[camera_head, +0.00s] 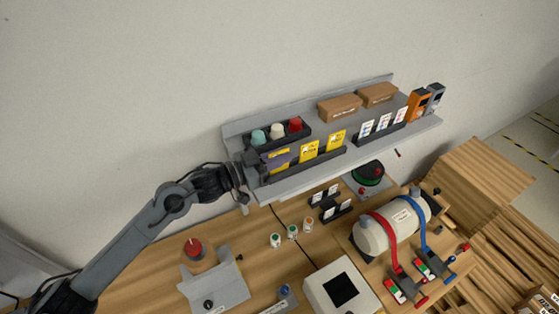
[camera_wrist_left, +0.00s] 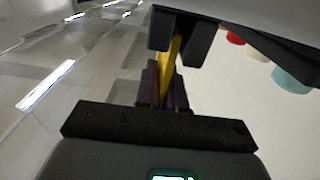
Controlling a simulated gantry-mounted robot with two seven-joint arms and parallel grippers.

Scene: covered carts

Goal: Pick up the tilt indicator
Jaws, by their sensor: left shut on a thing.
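My left gripper (camera_head: 262,165) reaches in from the left to the left end of the wall shelf. It is shut on a yellow card (camera_head: 279,155), the leftmost of three in a dark rack; its fingers hide part of the card. In the left wrist view the yellow card (camera_wrist_left: 171,62) shows edge-on between the fingers (camera_wrist_left: 163,88). Two more yellow cards (camera_head: 309,150) (camera_head: 336,139) stand to the right in the rack. White cards with coloured marks (camera_head: 383,122) stand further right. I cannot tell from the print which cards are tilt indicators. My right gripper is out of view.
The grey shelf (camera_head: 300,186) also holds a dark tray with teal, white and red caps (camera_head: 277,131), brown boxes (camera_head: 340,107) and an orange device (camera_head: 418,104). Below, the wooden bench carries a strapped white cylinder (camera_head: 375,237), a white box (camera_head: 320,288) and small jars (camera_head: 275,240).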

